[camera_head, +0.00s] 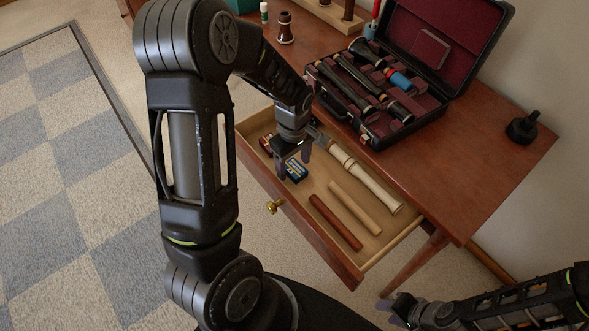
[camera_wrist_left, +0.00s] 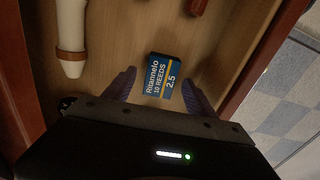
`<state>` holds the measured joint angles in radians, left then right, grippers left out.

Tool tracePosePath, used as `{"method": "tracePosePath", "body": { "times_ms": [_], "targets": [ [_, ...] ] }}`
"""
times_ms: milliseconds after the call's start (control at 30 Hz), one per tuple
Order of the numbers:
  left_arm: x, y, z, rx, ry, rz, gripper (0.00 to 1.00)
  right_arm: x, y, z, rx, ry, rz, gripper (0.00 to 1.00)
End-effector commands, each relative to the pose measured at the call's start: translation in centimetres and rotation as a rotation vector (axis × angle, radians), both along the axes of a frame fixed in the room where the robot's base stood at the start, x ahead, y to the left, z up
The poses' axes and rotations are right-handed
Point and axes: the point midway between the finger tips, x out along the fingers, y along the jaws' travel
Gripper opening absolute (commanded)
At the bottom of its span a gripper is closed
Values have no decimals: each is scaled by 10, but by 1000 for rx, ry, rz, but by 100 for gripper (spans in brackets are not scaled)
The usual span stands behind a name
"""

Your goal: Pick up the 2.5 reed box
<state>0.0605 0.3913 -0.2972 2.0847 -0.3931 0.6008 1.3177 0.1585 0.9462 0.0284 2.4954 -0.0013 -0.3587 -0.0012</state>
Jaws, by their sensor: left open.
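The 2.5 reed box (camera_wrist_left: 162,77) is a small blue box with a yellow stripe, marked "10 REEDS" and "2.5". My left gripper (camera_head: 292,158) is open. In the left wrist view its two fingertips (camera_wrist_left: 155,82) stand on either side of the box, apart from it. My right gripper (camera_head: 399,309) is low at the lower right, outside the drawer; its jaws are too small to judge.
The drawer (camera_head: 330,253) also holds a cream recorder (camera_head: 366,180), a pale wooden stick (camera_head: 355,207) and a reddish-brown stick (camera_head: 335,222). A knob (camera_head: 274,206) sticks out in front. An open clarinet case (camera_head: 378,131) stands on the tabletop (camera_head: 480,170) above.

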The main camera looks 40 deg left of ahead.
Motion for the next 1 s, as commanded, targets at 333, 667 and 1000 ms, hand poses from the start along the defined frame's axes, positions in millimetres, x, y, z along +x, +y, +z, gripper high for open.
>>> {"method": "tracePosePath", "body": {
  "times_ms": [333, 667, 1000],
  "targets": [
    [0, 0, 0, 0, 0, 0, 65, 0, 0, 0, 0, 0, 0, 36],
    [0, 0, 0, 0, 0, 0, 38, 0, 0, 0, 0, 0, 0, 36],
    [0, 0, 0, 0, 0, 0, 10, 0, 0, 0, 0, 0, 0, 36]
  ]
}}
